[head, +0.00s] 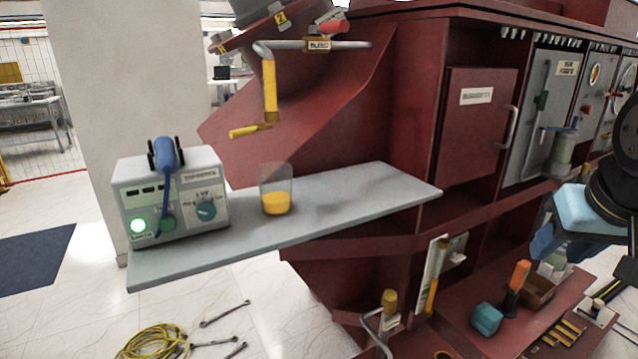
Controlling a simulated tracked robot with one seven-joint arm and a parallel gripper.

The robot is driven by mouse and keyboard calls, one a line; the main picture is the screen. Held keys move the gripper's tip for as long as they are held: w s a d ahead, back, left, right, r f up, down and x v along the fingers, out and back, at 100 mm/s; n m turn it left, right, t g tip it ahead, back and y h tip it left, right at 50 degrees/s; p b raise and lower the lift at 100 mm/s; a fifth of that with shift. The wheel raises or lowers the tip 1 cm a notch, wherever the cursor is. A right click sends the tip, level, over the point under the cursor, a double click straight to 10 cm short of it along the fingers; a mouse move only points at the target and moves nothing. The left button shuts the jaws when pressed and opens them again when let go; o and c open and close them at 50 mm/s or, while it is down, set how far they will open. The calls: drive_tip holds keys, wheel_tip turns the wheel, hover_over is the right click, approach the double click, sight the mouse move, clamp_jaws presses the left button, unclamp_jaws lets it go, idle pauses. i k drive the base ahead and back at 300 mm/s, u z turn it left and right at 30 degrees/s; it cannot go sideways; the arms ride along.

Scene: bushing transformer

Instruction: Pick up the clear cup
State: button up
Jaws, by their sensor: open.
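The clear cup (275,188) stands upright on the grey shelf (345,204), with yellow-orange contents in its lower part. It is just right of a tester box, with a small gap between them. My gripper (562,229) is partly in view at the right edge, with blue finger parts and a dark round body above. It is open and far to the right of the cup. Nothing shows between its fingers, and part of it is cut off by the frame.
The tester box (170,195) with a blue handheld piece (166,156) stands on the shelf's left end. A pipe with a yellow valve handle (270,88) hangs above the cup. The red transformer body (420,130) rises behind. The shelf right of the cup is clear. A yellow cable (152,342) and wrenches lie on the floor.

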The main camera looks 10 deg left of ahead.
sight(274, 178)
drive_tip(key=z, duration=0.7)
drive_tip(key=k, duration=2.15)
drive_tip(key=u, duration=1.4)
drive_tip(key=i, duration=1)
